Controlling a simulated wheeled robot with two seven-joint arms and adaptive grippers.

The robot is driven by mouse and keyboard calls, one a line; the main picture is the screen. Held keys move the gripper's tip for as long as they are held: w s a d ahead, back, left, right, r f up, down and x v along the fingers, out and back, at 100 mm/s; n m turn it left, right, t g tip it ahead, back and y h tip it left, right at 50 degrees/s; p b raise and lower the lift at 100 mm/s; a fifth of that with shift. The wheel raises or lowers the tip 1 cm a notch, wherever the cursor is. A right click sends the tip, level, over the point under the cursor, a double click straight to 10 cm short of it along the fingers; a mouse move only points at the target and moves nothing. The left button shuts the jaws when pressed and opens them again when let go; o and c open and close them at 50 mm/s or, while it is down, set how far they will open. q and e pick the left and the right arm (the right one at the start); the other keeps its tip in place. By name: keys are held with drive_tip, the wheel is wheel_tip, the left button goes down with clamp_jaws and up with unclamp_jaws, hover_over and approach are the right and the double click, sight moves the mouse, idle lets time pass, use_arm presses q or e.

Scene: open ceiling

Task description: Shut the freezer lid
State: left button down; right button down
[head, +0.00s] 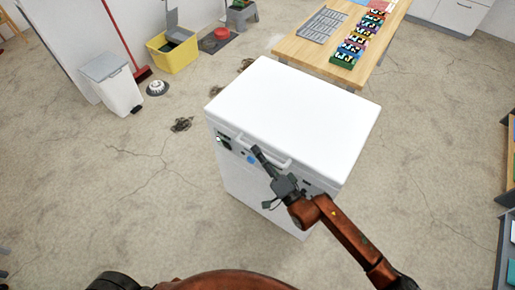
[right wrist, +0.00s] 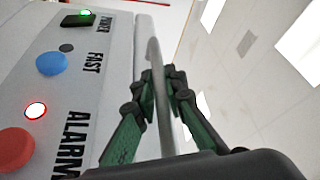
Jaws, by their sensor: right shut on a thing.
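The white chest freezer (head: 235,175) stands in the middle of the head view. Its lid (head: 300,100) lies flat over the top and looks down on the body; a small gap cannot be ruled out. A pale bar handle (head: 280,164) runs along the lid's front edge. My right gripper (head: 258,153) is at this handle. In the right wrist view its two green-and-black fingers (right wrist: 160,80) are shut on the handle (right wrist: 154,55), one on each side. My left gripper is not in view.
The freezer's front panel has POWER, FAST and ALARM marks, a blue button (right wrist: 52,64) and a red button (right wrist: 15,150). A wooden table (head: 290,47) stands behind. A white bin (head: 110,85) and a yellow bucket (head: 172,55) stand back left. Floor left of the freezer is mostly clear.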

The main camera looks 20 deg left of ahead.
drive_tip(key=shift+f, duration=0.6)
drive_tip(key=c, duration=2.2)
unclamp_jaws()
drive_tip(key=shift+f, duration=0.1)
drive_tip(key=shift+c, duration=0.2)
drive_tip(key=shift+d, duration=0.1)
drive_tip(key=v, duration=1.1)
drive_tip(key=shift+s+d+r, duration=0.25)
drive_tip(key=shift+s+d, duration=0.05)
drive_tip(key=shift+d, duration=0.05)
